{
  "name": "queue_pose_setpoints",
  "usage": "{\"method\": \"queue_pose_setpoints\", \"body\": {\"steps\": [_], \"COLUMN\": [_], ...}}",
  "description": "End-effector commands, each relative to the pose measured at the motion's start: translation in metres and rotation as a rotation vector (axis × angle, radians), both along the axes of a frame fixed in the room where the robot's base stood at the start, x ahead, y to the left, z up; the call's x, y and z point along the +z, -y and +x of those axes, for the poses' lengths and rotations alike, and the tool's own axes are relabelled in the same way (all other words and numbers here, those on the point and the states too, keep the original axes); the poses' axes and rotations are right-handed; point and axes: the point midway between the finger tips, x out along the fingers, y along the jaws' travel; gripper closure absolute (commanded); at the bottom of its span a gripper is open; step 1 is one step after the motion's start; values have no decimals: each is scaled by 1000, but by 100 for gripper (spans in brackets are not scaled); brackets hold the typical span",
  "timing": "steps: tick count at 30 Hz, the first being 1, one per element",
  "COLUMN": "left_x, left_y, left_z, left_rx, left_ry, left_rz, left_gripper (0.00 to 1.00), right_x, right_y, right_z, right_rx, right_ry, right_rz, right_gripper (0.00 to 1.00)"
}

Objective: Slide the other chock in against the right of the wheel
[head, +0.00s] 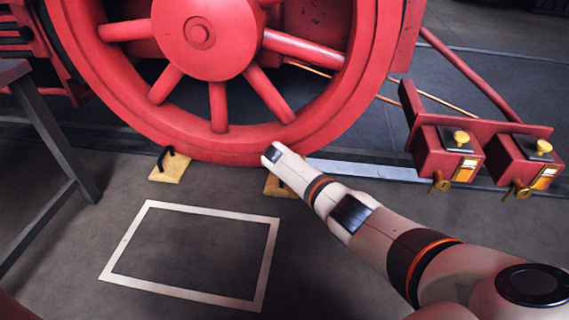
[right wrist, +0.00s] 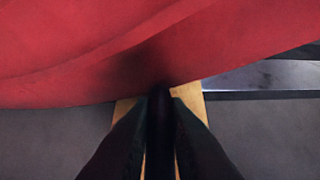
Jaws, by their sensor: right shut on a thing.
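The big red spoked wheel (head: 235,145) stands on the rail. One yellow chock (head: 169,167) with a dark handle sits at the left of its foot. The other chock (head: 278,187) is at the right of the foot, mostly hidden behind my right arm in the head view. In the right wrist view my right gripper (right wrist: 160,95) is shut on the dark handle of this chock (right wrist: 190,98), whose far end goes under the red rim (right wrist: 100,60). I cannot tell whether chock and wheel touch. My left gripper is not in view.
A white-outlined rectangle (head: 143,221) is marked on the floor in front of the wheel, empty. A dark metal stand (head: 52,140) is at the left. Red boxes with brass fittings (head: 447,153) stick out at the right. The rail (head: 365,170) runs to the right.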

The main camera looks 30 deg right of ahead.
Motion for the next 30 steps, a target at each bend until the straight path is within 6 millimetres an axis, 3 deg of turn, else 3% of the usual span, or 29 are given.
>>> {"method": "queue_pose_setpoints", "body": {"steps": [30], "left_x": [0], "left_y": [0], "left_z": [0], "left_rx": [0], "left_ry": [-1], "left_rz": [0], "left_gripper": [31], "right_x": [5], "right_y": [-2], "right_z": [9], "right_rx": [2], "right_ry": [7], "right_rz": [-1], "right_gripper": [100]}}
